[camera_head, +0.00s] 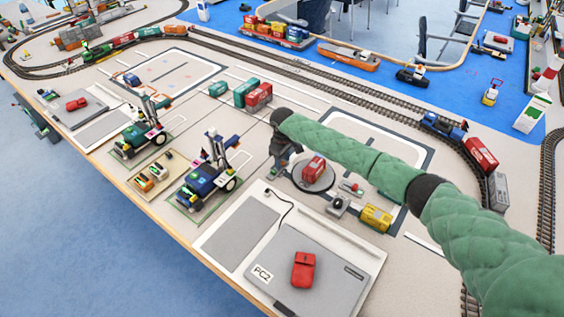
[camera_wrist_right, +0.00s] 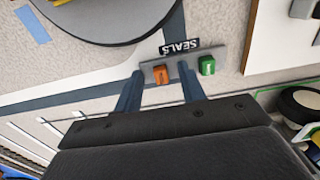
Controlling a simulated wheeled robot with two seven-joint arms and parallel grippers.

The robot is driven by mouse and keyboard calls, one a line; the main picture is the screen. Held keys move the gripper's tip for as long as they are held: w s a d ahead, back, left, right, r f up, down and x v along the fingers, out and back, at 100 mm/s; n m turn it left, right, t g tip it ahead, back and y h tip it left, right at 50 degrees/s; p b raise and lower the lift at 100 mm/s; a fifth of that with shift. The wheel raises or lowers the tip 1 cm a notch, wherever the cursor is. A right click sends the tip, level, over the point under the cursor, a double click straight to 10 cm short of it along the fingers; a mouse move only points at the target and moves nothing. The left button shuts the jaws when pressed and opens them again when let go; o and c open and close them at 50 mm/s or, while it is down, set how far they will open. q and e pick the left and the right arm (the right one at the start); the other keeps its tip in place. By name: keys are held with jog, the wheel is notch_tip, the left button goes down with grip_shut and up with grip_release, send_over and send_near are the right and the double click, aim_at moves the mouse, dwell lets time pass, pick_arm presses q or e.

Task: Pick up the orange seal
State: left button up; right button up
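The orange seal (camera_wrist_right: 161,75) sits in a small grey holder (camera_wrist_right: 184,66) beside a green seal (camera_wrist_right: 207,65); a black "SEALS" label (camera_wrist_right: 179,47) is at the holder's edge. My right gripper (camera_wrist_right: 160,73) is open, its two blue-grey fingers on either side of the orange seal in the wrist view. I cannot tell how far above the seal the fingertips are. In the head view my right gripper (camera_head: 274,172) points down left of the turntable, and the seals cannot be made out there. My left gripper is not in view.
The turntable (camera_head: 327,186) with a red container (camera_head: 313,166) is right of the gripper. A blue crane vehicle (camera_head: 203,180) stands to its left. A yellow container (camera_head: 376,218) stands further right.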

grip_shut()
jog(key=shift+r, duration=0.1)
dwell(0.4)
